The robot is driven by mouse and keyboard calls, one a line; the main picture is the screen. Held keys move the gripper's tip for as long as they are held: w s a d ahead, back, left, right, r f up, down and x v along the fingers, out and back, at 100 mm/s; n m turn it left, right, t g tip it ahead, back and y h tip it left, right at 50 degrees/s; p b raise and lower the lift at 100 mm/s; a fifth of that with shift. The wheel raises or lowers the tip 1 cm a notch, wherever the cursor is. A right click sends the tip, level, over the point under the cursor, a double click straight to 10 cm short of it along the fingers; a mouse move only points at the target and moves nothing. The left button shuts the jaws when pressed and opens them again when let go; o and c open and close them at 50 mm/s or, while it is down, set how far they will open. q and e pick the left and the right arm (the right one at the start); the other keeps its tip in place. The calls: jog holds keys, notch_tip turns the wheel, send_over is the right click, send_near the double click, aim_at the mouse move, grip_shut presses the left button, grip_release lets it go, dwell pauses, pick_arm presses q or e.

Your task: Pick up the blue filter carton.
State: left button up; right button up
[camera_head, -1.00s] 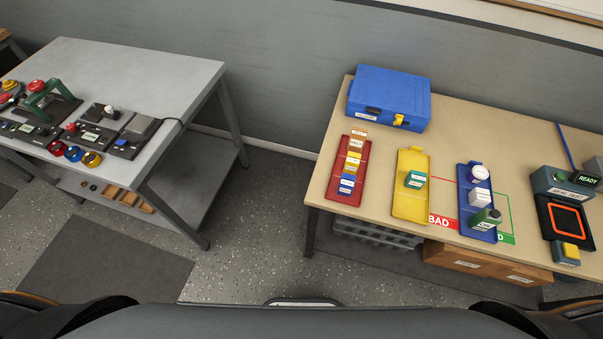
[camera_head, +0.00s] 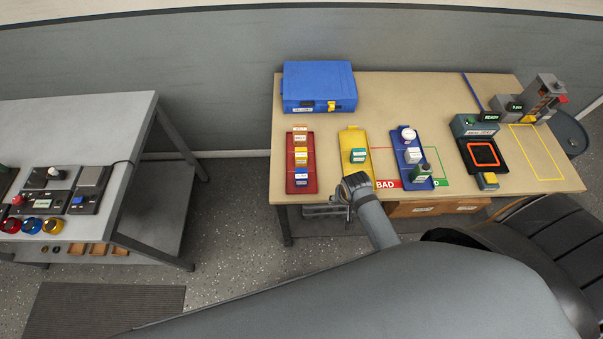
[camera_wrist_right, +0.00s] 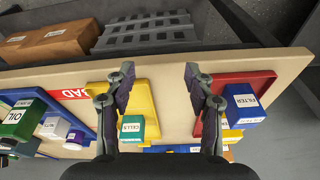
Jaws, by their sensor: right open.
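A blue carton labelled FILTER (camera_wrist_right: 245,104) stands on the red tray (camera_wrist_right: 205,122) in the right wrist view, to the right of my fingers. In the head view my right gripper (camera_head: 347,190) is at the near edge by the yellow tray. My left gripper is not in view.
The yellow tray (camera_head: 348,136) holds a teal CELLS carton (camera_head: 358,156). The blue tray (camera_head: 411,171) holds several items, including a green OIL can (camera_head: 422,173). A blue case (camera_head: 319,85) stands at the back left. A grey table (camera_head: 75,120) is off to the left.

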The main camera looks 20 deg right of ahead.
jog(key=w+a+r+m+g+p, duration=0.1)
jog(key=w+a+r+m, duration=0.3)
jog(key=w+m, duration=0.45)
notch_tip(320, 180, up, 2)
jog(key=r+m+g+p, duration=0.1)
jog(key=m, duration=0.7)
send_over(300, 173)
jog(key=shift+s+d+f+n+y, duration=0.1)
jog(key=shift+f+n+y, duration=0.15)
jog(key=shift+y, duration=0.15)
jog(key=shift+w+a+r, duration=0.15)
jog(key=shift+w+a, duration=0.05)
jog(key=shift+a, duration=0.1)
jog(key=shift+s+f, duration=0.1)
jog(key=shift+f, duration=0.2)
notch_tip(300, 173, down, 5)
jog(key=shift+d+r+b, duration=0.15)
jog(key=shift+r+b, duration=0.05)
jog(key=shift+b, duration=0.9)
jog(key=shift+f, duration=0.15)
jog(key=f+b, duration=0.1)
jog(key=b, duration=0.1)
jog(key=f+b, duration=0.4)
jog(key=shift+s+d+f, duration=0.1)
jog(key=shift+d+f, duration=0.1)
jog(key=shift+d, duration=0.15)
jog(key=shift+r, duration=0.2)
jog(key=shift+c, duration=0.2)
